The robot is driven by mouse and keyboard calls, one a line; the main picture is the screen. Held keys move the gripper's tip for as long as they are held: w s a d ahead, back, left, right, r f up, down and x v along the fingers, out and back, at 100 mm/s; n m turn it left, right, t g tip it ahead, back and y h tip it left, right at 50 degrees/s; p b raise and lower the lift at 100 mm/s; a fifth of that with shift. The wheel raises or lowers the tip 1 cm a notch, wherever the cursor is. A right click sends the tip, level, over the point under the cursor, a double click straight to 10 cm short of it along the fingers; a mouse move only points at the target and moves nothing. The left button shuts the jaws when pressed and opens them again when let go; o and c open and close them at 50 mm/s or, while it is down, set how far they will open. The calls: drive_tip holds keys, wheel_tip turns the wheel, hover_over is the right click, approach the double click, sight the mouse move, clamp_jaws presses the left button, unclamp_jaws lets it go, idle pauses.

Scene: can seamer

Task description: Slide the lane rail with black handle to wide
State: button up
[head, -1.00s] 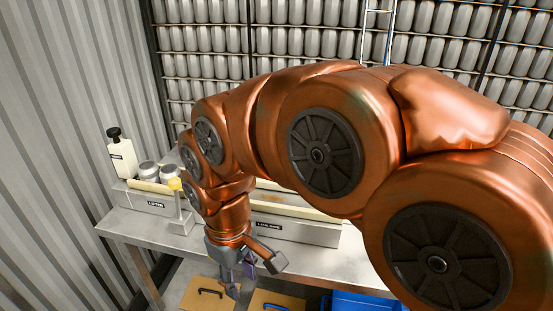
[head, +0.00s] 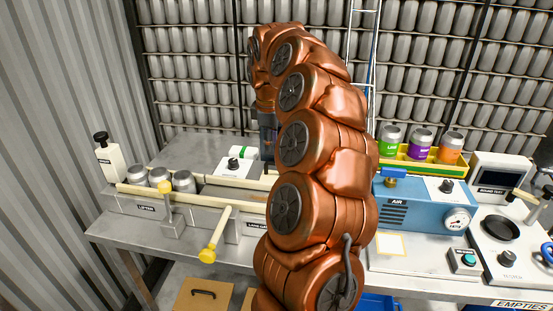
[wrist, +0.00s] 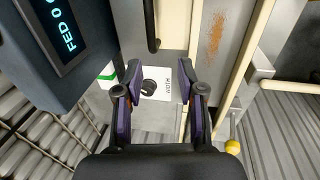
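In the wrist view a black handle (wrist: 151,25) runs down from the top edge and ends in a small bend, over a grey metal surface beside a cream rail strip (wrist: 195,28). A second cream rail (wrist: 246,72) lies to the right. My gripper (wrist: 160,68) is open and empty, its purple fingers below the handle and apart from it. In the head view my gripper (head: 268,140) is above the bench, partly hidden by my arm. The cream front rail (head: 192,196) shows there; I cannot make out the black handle.
A white panel with a black knob (wrist: 150,87) lies below the fingers. A dark display box (wrist: 62,45) stands close left. A cream lever with a yellow end (head: 215,238) sticks out in front. Cans (head: 160,178) stand at left; the blue air unit (head: 425,202) is right.

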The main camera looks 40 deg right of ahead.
drive_tip(key=d, duration=0.2)
drive_tip(key=p, duration=0.2)
hover_over(267, 173)
drive_tip(key=s+d, duration=0.2)
drive_tip(key=s, duration=0.1)
drive_tip(key=f, duration=0.8)
drive_tip(key=shift+w, duration=0.2)
clamp_jaws()
